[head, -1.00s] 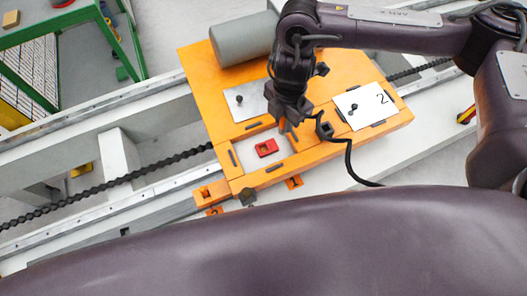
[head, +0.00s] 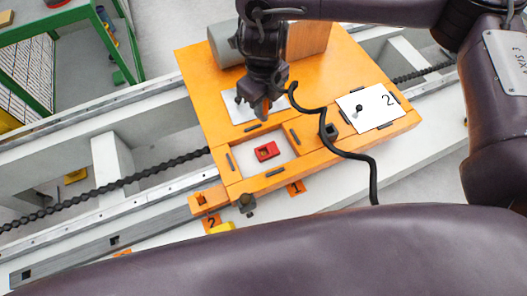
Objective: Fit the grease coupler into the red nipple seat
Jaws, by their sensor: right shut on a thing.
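The red nipple seat (head: 266,151) is a small red block with a dark opening, lying in the pale recess of the orange plate. My right gripper (head: 262,108) comes in from the upper right and is shut, above the grey plate and up-left of the red seat, apart from it. It holds what appears to be the grease coupler, mostly hidden by the fingers. A black hose (head: 352,155) leaves the gripper and curves down to the right. My left gripper is not in view.
A green frame (head: 60,20) stands at the upper left.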

